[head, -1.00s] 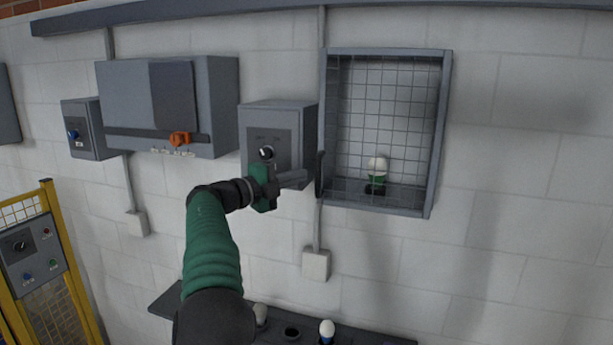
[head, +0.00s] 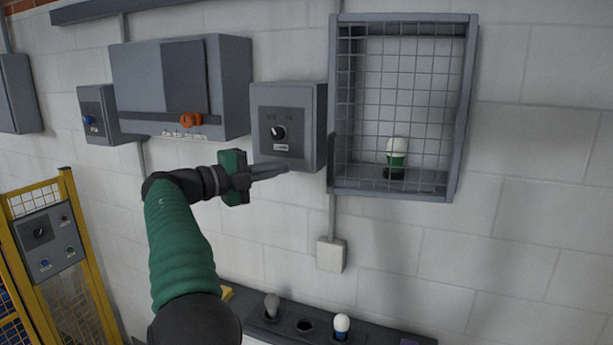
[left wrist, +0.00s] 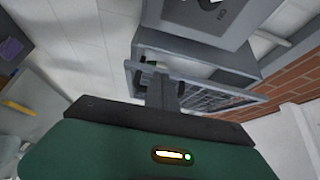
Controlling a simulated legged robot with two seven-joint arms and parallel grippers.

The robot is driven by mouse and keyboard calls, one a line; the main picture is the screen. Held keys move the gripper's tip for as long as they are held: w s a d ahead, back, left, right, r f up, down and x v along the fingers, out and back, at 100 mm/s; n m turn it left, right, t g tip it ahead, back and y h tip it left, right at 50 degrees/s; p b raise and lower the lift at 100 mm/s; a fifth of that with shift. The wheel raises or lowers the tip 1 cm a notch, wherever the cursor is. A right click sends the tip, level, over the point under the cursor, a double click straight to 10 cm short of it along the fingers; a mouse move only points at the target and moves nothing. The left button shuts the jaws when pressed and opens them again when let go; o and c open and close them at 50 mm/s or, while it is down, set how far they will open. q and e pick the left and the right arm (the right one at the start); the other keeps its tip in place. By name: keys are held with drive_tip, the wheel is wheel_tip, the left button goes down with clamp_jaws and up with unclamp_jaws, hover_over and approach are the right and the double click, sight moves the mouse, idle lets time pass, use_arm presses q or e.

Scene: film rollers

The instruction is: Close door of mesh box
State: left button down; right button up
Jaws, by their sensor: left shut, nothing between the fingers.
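The mesh box (head: 466,110) is a grey wall box in the head view, right of centre. Wire mesh (head: 372,80) spans its front, and a dark handle (head: 331,160) sits at its lower left edge. The mesh door looks flush or nearly so; I cannot tell whether a small gap remains. The mesh panel also shows in the left wrist view (left wrist: 205,95), beyond the fingers. My left gripper (head: 284,168) is shut and empty, left of the handle and apart from it. In the left wrist view its fingers (left wrist: 162,90) overlap the box. My right gripper is not in view.
A white and green bulb (head: 397,155) stands inside the box. A grey switch box (head: 308,110) with a knob is left of it, above my gripper. A larger grey cabinet (head: 140,80) is further left. A shelf (head: 375,325) with bulbs is below.

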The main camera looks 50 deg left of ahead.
use_arm(q)
drive_tip(key=w+d+f+n+g+y+b, duration=0.1)
drive_tip(key=w+d+f+n+y+b, duration=0.1)
drive_tip(key=w+d+f+n+y, duration=0.35)
drive_tip(key=w+d+f+n+g+y+b, duration=0.1)
drive_tip(key=w+d+f+n+y+b, duration=0.15)
drive_tip(key=w+f, duration=0.6)
drive_tip(key=w+d+r+m+g+y, duration=0.1)
drive_tip(key=d+r+m+g+y, duration=0.4)
drive_tip(key=d+m, duration=0.3)
drive_tip(key=s+d+r+m+g+y, duration=0.3)
drive_tip(key=s+d+r+g+y, duration=0.2)
drive_tip(key=s+d+r, duration=0.45)
drive_tip(key=p, duration=0.6)
approach(339, 167)
drive_tip(key=a, duration=0.1)
drive_tip(key=s+a+r, duration=0.1)
drive_tip(key=a, duration=0.1)
drive_tip(key=a+r, duration=0.1)
drive_tip(key=shift+s+a, duration=0.3)
drive_tip(key=shift+a, duration=0.05)
